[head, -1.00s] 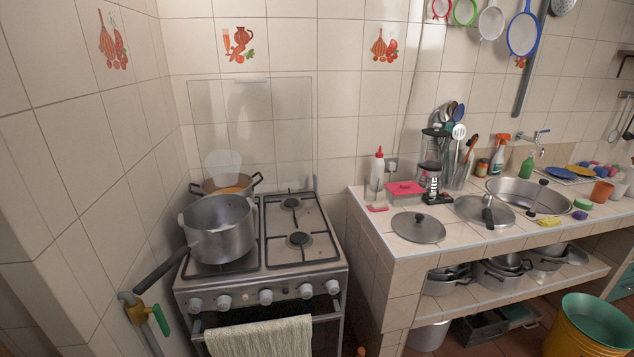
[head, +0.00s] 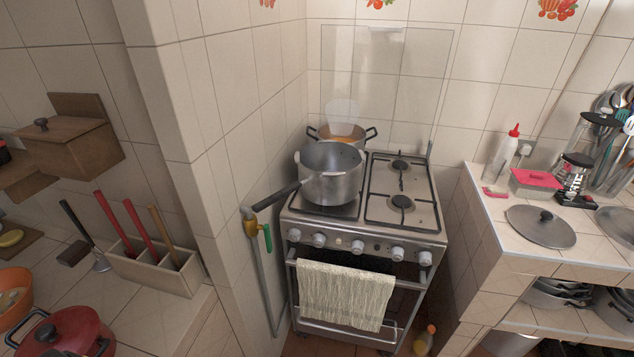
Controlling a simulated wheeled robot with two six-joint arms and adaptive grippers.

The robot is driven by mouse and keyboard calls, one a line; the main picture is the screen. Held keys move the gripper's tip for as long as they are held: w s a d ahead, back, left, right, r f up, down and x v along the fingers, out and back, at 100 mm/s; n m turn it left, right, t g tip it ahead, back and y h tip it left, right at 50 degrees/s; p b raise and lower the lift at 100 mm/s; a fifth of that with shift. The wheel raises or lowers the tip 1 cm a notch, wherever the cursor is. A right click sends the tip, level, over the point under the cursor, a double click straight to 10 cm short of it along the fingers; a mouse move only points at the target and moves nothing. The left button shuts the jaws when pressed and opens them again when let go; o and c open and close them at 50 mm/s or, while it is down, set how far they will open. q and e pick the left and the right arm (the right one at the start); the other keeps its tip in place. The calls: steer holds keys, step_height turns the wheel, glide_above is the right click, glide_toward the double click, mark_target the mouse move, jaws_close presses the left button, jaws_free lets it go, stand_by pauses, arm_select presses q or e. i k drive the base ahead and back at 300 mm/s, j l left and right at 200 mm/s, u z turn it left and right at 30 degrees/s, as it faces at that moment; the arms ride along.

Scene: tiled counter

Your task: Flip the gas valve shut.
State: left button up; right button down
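The gas valve has a green lever (head: 267,238) on a brass body (head: 249,228). It sits on a grey gas pipe (head: 264,290) that runs down the tiled wall at the left of the stove. The green lever hangs roughly in line with the pipe, pointing down and slightly tilted. The dark handle of the pot reaches out just above the valve. Neither of my grippers shows in the head view.
A white stove (head: 366,228) stands right of the valve, with a large metal pot (head: 333,186) and a towel (head: 346,295) on its front rail. A wall corner juts out at left, beside a counter with a utensil box (head: 150,270). A bottle (head: 424,340) stands on the floor.

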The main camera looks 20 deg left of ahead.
mark_target(268, 240)
steer(key=u, duration=1.1)
